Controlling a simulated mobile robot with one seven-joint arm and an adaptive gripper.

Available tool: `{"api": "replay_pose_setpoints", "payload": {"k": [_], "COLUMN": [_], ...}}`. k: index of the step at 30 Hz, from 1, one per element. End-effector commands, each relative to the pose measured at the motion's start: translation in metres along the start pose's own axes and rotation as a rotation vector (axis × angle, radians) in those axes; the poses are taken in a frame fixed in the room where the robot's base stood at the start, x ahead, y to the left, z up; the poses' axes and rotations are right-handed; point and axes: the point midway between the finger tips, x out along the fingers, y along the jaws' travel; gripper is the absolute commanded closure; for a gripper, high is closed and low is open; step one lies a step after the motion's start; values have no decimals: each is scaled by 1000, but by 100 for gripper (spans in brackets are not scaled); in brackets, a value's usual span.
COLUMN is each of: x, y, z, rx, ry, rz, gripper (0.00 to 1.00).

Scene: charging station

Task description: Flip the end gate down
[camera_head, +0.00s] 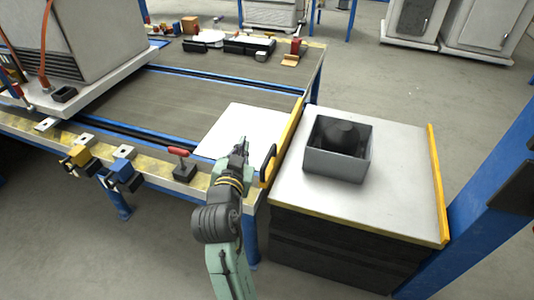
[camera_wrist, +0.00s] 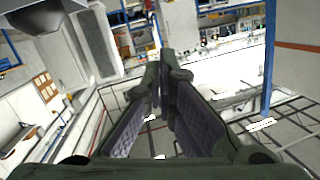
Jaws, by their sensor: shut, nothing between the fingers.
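The end gate (camera_head: 290,137) is a yellow bar along the right end of the conveyor table, and appears to stand upright. A black loop handle (camera_head: 268,164) is at its near end. My gripper (camera_head: 242,143) is shut and empty, over the white plate just left of the handle, with a visible gap to it. In the wrist view my gripper (camera_wrist: 166,62) shows its two fingers together with nothing between them. I cannot make out the gate in the wrist view.
A white cart top (camera_head: 400,190) with a grey open box (camera_head: 337,165) stands right of the gate. A red-handled clamp (camera_head: 182,165) sits on the table's near edge, left of my arm. A blue post (camera_head: 490,190) rises at the right. A large grey unit (camera_head: 85,45) is at the left.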

Motion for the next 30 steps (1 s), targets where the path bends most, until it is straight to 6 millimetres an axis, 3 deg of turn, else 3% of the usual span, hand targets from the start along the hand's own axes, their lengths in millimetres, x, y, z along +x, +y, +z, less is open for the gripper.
{"api": "replay_pose_setpoints", "payload": {"k": [1,3,7,20,25,30], "x": [2,2,2,6,29,65], "y": [21,42,62,63,67,73], "z": [8,16,22,22,23,24], "rx": [-4,-4,-3,-3,-3,-2], "ry": [-23,-45,-63,-65,-67,-67], "rz": [57,117,171,175,176,176], "gripper": [100,100,100,100,100,100]}}
